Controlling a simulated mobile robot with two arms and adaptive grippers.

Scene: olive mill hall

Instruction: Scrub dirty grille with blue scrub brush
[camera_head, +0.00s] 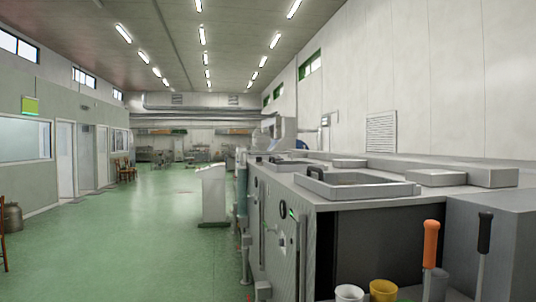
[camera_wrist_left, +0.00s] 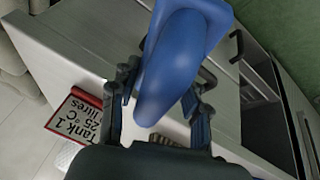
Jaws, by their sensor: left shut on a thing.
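In the left wrist view my left gripper (camera_wrist_left: 163,95) is shut on a blue scrub brush (camera_wrist_left: 180,55). Its two dark fingers lie on either side of the rounded blue handle. The wider blue part is at the top edge and no bristles show. Neither gripper shows in the head view, nor does the brush. A pale louvred grille (camera_head: 381,131) is on the right wall in the head view, behind the machine. It is too small to tell whether it is dirty.
A long grey machine (camera_head: 335,187) with lids fills the right side. Orange-handled (camera_head: 431,244) and black-handled (camera_head: 485,231) tools stand near a white cup (camera_head: 349,293) and a yellow cup (camera_head: 383,290). A tank sign (camera_wrist_left: 77,118) shows in the wrist view.

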